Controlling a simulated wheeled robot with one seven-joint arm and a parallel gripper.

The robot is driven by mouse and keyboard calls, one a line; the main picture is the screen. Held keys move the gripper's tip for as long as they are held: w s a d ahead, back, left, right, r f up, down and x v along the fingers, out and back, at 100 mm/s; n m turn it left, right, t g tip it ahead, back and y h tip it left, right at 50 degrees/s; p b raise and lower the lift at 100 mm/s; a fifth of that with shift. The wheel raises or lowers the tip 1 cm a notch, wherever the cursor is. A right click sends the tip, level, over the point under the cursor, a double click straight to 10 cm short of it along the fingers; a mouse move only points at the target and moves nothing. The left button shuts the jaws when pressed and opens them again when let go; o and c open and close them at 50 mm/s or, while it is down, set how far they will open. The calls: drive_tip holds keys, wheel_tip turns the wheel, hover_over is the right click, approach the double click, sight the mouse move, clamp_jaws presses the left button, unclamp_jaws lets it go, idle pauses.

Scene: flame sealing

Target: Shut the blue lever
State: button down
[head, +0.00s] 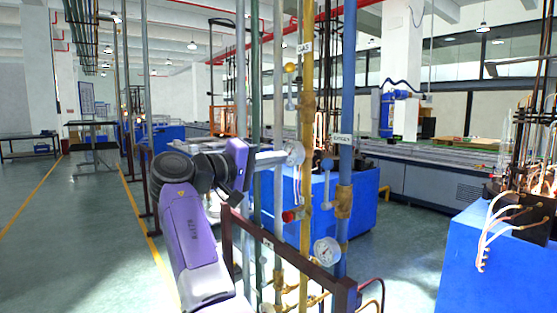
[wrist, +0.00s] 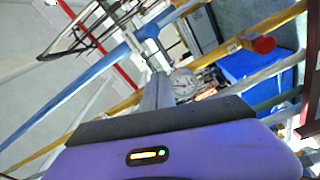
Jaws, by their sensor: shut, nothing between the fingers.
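The blue oxygen pipe (head: 347,100) stands upright and carries a label. A blue-grey lever (head: 326,188) with a round knob on top shows just left of it, roughly upright and alongside the pipe. My gripper (head: 284,157) is shut and empty, reaching in from the left among the pipes, left of the lever and a little higher in the picture. In the wrist view my gripper (wrist: 157,88) points at the pipes, and the blue pipe (wrist: 85,78) runs diagonally at upper left. I cannot make out the lever clearly there.
A yellow gas pipe (head: 307,120) stands left of the blue one, with a yellow-knobbed lever (head: 290,85). A round gauge (head: 295,153) is by my fingertips. A red knob (head: 291,215), lower gauge (head: 327,251) and dark rail (head: 285,255) are below.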

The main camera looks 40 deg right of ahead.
sight(327, 185)
drive_tip(key=s+d+f+p, duration=0.1)
drive_tip(key=s+d, duration=0.1)
drive_tip(key=d, duration=0.6)
drive_tip(key=shift+s+d+p, duration=0.25)
drive_tip(key=shift+s+p, duration=0.15)
drive_tip(key=shift+s+f, duration=0.1)
drive_tip(key=shift+s, duration=0.05)
